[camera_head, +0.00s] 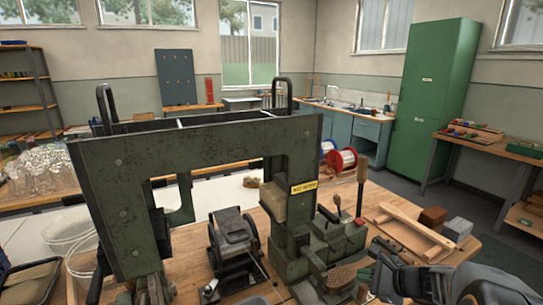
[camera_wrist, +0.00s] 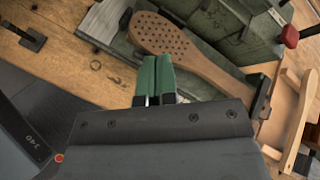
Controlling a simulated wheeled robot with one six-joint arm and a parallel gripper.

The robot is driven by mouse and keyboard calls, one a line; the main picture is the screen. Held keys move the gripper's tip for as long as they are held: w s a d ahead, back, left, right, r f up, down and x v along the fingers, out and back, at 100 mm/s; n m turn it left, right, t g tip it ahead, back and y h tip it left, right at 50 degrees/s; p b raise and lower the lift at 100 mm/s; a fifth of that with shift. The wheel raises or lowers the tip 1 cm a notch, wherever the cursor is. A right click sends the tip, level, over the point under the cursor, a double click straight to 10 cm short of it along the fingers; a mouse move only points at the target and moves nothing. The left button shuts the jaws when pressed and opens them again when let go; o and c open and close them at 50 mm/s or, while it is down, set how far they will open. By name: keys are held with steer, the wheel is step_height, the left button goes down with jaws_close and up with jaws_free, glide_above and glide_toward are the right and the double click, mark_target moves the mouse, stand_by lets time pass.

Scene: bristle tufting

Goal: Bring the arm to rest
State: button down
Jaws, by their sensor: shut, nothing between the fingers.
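My gripper (camera_wrist: 157,60) shows in the wrist view with its two green fingers pressed together and nothing between them. Just beyond the fingertips is a wooden brush body (camera_wrist: 178,38) with rows of dark holes, lying on a green machine part. The fingertips overlap its near edge in the picture; I cannot tell whether they touch it. In the head view the brush body (camera_head: 342,275) lies low on the green tufting machine (camera_head: 338,236), and my dark arm reaches in from the lower right.
A tall green frame (camera_head: 200,148) stands across the bench. A wooden clamp-like piece (camera_head: 410,232), a brown block (camera_head: 432,217) and a grey block (camera_head: 457,229) lie at the right. Spools (camera_head: 342,161) stand behind. A clear bucket (camera_head: 70,235) is at the left.

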steer(key=s+a+r+n+g+h+p, duration=0.25)
steer(key=s+n, duration=0.25)
steer(key=n, duration=0.3)
steer(key=s+a+r+n+g+h+p, duration=0.1)
steer(key=s+a+n+g+h+p, duration=0.15)
steer(key=s+n+g, duration=0.35)
steer(key=s+a+r+n+t+h+p, duration=0.1)
steer(key=a+r+n+t+h+p, duration=0.1)
steer(key=r+n, duration=0.5)
steer(key=shift+s+a+r+n+t+p, duration=0.35)
steer(key=shift+a+t+p, duration=0.25)
steer(key=shift+a+t, duration=0.35)
